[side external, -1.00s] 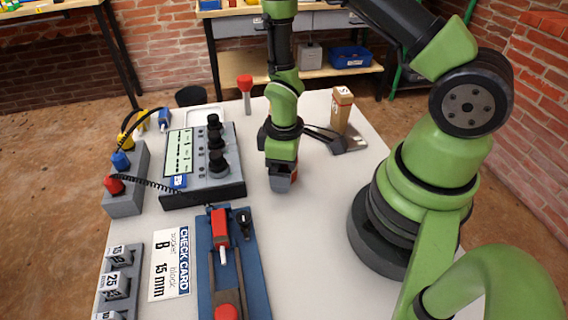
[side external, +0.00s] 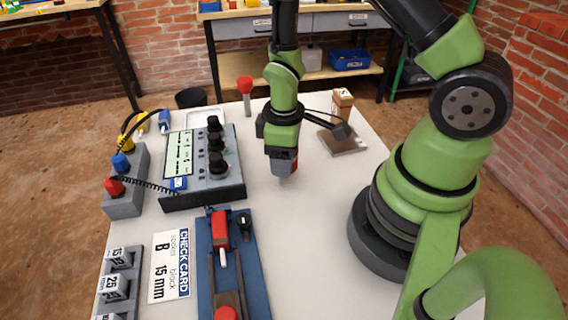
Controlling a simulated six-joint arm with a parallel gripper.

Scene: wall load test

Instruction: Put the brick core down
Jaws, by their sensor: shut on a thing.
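My gripper (side external: 284,170) points down above the white table, right of the grey test meter. It is shut on the brick core (side external: 295,166), of which only a small reddish part shows beside the dark jaws. The jaws hide most of the core. I cannot tell exactly how high it hangs, but it looks clear of the table top (side external: 320,215).
A grey meter with black knobs (side external: 205,165) stands left. A blue fixture with a red clamp (side external: 228,260) lies in front. A tan labelled block (side external: 342,103) stands behind right by a grey plate (side external: 345,142). A red-topped post (side external: 245,90) stands behind. Right of the gripper is clear table.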

